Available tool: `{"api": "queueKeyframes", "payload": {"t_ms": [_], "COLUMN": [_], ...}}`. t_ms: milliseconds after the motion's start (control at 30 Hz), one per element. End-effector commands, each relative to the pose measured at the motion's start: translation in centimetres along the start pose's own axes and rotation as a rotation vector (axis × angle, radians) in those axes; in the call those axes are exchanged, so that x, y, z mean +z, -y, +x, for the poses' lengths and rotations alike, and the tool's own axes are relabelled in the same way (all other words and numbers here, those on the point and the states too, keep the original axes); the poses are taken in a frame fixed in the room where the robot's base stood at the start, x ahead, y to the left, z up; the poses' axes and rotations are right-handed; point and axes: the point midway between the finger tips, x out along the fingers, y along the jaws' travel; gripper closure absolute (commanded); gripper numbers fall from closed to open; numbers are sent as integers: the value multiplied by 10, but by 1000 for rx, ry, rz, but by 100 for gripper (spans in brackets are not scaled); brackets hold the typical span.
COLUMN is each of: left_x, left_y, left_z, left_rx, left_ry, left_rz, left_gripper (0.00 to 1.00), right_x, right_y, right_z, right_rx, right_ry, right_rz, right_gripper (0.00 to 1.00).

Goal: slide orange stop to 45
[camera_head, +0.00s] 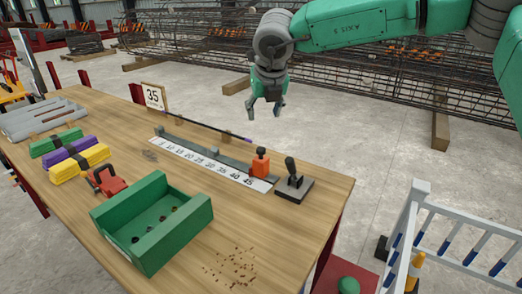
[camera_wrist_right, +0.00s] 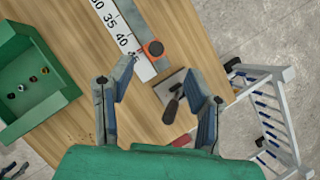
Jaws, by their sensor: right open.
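The orange stop (camera_head: 260,163) stands upright on the grey rail behind the white number scale (camera_head: 215,165), near the scale's right end. It is beside the 40 to 45 marks and looks closest to 45. In the right wrist view the stop (camera_wrist_right: 154,48) shows from above, with the 45 partly hidden near a finger. My right gripper (camera_head: 265,107) is open and empty, raised above and behind the rail, apart from the stop. A sign reading 35 (camera_head: 153,97) stands at the table's back edge.
A black-handled lever on a dark plate (camera_head: 294,186) sits just right of the stop. A green bin (camera_head: 150,225) with small round pieces, a red clamp (camera_head: 105,180) and colored blocks (camera_head: 70,157) lie on the left. A white railing (camera_head: 440,240) stands beyond the table's right end.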

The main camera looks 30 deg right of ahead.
Motion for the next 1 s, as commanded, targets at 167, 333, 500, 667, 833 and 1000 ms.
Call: {"api": "queueKeyframes", "payload": {"t_ms": [167, 333, 500, 667, 833, 1000], "left_x": [0, 0, 0, 0, 1, 1], "left_y": [0, 0, 0, 0, 0, 0], "left_z": [1, 3, 8, 11, 14, 15], "left_rx": [0, 0, 0, 0, 0, 0], "left_ry": [0, 0, 0, 0, 0, 0], "left_rz": [0, 0, 0, 0, 0, 0], "left_gripper": [60, 60, 60, 60, 60, 60], "right_x": [-16, -18, -22, -25, -26, -27], "right_y": [0, 0, 1, 0, 0, 0], "right_z": [0, 18, 53, 88, 116, 131], "right_rx": [4, 3, 3, 2, 4, 4], "right_ry": [-80, -85, -85, -84, -82, -80], "right_rz": [50, 51, 51, 50, 51, 50], "right_gripper": [55, 55, 55, 55, 55, 55]}}
